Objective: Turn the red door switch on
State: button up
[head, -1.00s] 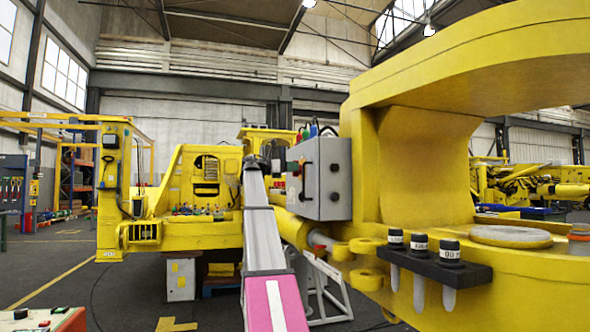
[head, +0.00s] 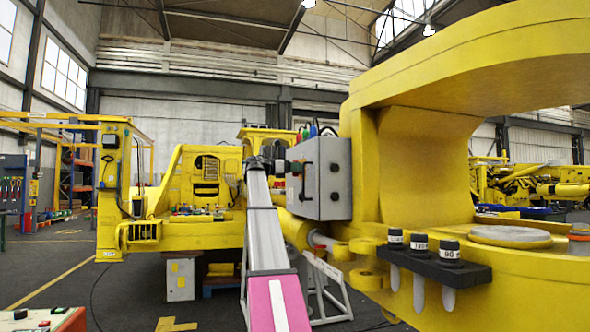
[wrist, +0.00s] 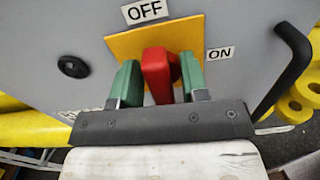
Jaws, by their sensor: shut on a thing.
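The red door switch (wrist: 158,75) is a red knob on a yellow plate (wrist: 185,38) on the door of a grey control box (head: 322,180). In the wrist view, an OFF label stands above the knob and an ON label to its right. The knob points up, roughly toward OFF. My gripper (wrist: 161,66) has its two green fingers on either side of the knob, shut on it. In the head view, my gripper reaches the left face of the box, and the switch is hard to make out there.
A black door handle (wrist: 290,70) is right of the switch, and a round black lock (wrist: 72,67) is left of it. A large yellow boom part (head: 430,160) stands right of the box. A black holder with several pins (head: 434,262) is in front of it.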

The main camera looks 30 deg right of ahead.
jog(key=m, duration=0.4)
jog(key=shift+s+m, duration=0.2)
jog(key=shift+m, duration=0.1)
jog(key=m, duration=0.4)
jog(key=shift+s+f+m, duration=0.15)
jog(key=shift+f+m, duration=0.05)
jog(key=shift+m, duration=0.1)
jog(key=m, duration=0.4)
jog(key=shift+s+a+f, duration=0.1)
jog(key=shift+f, duration=0.05)
jog(key=shift+f+m, duration=0.2)
jog(key=shift+m, duration=1.9)
jog(key=o, duration=0.6)
jog(key=shift+c, duration=0.2)
jog(key=v, duration=1)
jog(key=shift+a, duration=0.35)
